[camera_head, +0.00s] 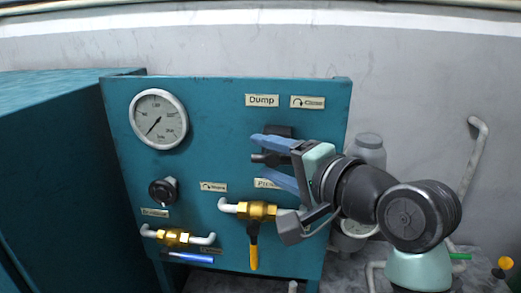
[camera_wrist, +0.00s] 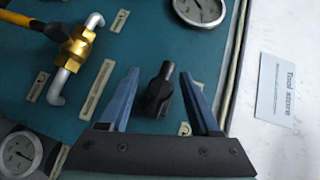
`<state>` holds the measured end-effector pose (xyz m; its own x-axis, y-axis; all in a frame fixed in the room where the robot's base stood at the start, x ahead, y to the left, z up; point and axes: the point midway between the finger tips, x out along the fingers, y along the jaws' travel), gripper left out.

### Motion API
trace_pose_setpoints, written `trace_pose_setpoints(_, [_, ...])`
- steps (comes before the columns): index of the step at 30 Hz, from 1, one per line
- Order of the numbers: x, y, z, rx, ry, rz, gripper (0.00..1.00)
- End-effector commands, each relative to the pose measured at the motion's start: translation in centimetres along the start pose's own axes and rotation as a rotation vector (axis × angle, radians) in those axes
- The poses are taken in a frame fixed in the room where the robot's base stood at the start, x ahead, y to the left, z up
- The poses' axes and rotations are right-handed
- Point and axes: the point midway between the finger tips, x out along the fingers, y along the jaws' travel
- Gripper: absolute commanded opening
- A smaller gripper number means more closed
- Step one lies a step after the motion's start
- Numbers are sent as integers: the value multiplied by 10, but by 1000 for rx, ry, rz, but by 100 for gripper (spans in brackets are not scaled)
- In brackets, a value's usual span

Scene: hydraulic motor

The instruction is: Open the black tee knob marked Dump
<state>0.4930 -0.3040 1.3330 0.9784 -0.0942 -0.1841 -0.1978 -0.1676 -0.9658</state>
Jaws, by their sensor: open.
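The black tee knob (camera_wrist: 158,92) stands on the teal panel (camera_wrist: 100,40), between the two blue fingers of my open gripper (camera_wrist: 164,78) in the wrist view. Clear gaps show on both sides of it. In the head view the Dump label (camera_head: 262,100) is above my gripper (camera_head: 253,155), which reaches in from the right. A dark part of the knob (camera_head: 268,158) shows between the fingers there; the rest is mostly hidden by the gripper. I cannot tell how far the fingers reach along the knob.
A round white gauge (camera_head: 158,119) and another black knob (camera_head: 163,191) are on the panel's left. Brass valves (camera_head: 256,210) (camera_head: 174,237) with coloured handles and pale pipes stick out below. Pipes and canisters (camera_head: 368,150) stand at the right by the grey wall.

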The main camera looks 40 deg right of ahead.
Motion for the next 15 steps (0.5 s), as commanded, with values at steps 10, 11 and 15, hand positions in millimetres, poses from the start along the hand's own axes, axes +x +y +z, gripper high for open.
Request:
trace_pose_setpoints(10, [23,0,0,-1,0,0,64])
trace_pose_setpoints(11, [24,0,0,-1,0,0,64])
trace_pose_setpoints(15, [23,0,0,-1,0,0,64])
